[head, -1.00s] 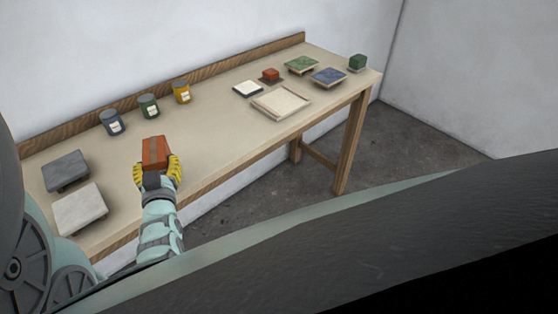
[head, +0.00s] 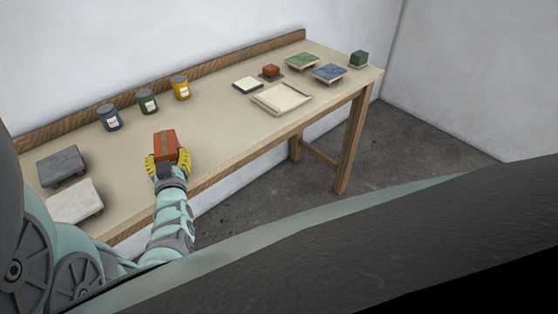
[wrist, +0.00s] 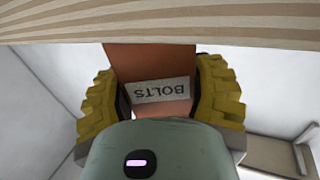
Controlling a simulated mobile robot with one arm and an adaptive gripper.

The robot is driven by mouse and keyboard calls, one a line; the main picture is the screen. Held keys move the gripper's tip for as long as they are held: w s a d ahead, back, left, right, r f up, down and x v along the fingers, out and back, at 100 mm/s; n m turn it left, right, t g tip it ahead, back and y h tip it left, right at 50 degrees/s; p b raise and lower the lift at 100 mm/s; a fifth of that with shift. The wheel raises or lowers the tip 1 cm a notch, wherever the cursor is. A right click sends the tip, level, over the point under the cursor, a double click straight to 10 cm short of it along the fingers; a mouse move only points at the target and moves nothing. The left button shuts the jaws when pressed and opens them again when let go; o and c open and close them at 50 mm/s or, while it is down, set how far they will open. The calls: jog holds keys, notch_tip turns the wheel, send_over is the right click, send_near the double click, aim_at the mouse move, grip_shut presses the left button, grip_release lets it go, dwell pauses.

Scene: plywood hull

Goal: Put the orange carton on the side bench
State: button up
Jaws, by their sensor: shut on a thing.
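The orange carton (head: 165,146) is between the yellow fingers of my gripper (head: 168,160), over the front part of the long workbench. My gripper is shut on it. In the wrist view the carton (wrist: 152,60) shows a white label reading BOLTS, upside down, with a yellow finger pad on each side. Whether its underside touches the bench top is hidden. No bench is marked as the side bench; a pale bench-like thing (wrist: 265,155) shows at the lower right of the wrist view.
The workbench (head: 215,125) carries several tins along its back, grey (head: 62,163) and white (head: 75,202) raised slabs at left, and a shallow wooden tray (head: 282,98) at right. A small red block (head: 270,71), coloured stands and a green block (head: 359,58) stand farther right.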

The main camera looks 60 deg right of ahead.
jog(key=shift+f, duration=0.2)
jog(key=o, duration=1.4)
jog(key=shift+c, duration=0.2)
jog(key=shift+r, duration=0.1)
